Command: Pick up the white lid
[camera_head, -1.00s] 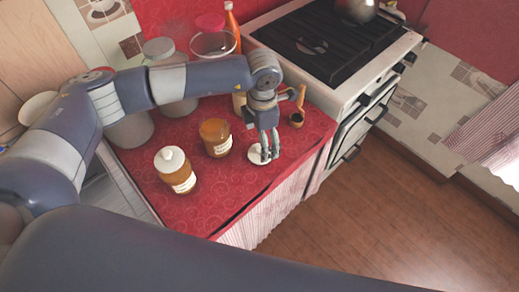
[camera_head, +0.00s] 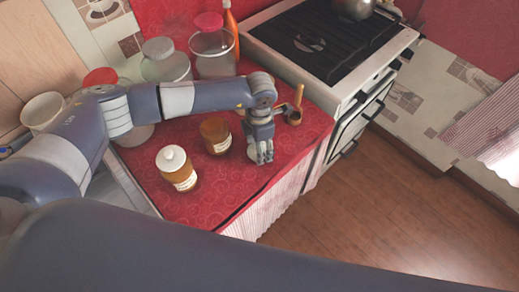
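The white lid (camera_head: 251,154) lies on the red oilcloth counter, near its front edge and right of the open amber jar (camera_head: 215,136). My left gripper (camera_head: 262,157) points down at the lid, and its fingers hide most of it. I cannot tell whether the fingers touch the lid or how far they are closed. A second amber jar (camera_head: 178,172), left of the open one, wears a white knobbed lid (camera_head: 171,158). My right gripper is out of view.
Glass jars (camera_head: 165,65) and an orange bottle (camera_head: 231,30) stand at the back. A small brown pot with a wooden handle (camera_head: 294,115) is right of my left gripper. The stove (camera_head: 325,45) adjoins the counter on the right. Bare cloth lies in front of the jars.

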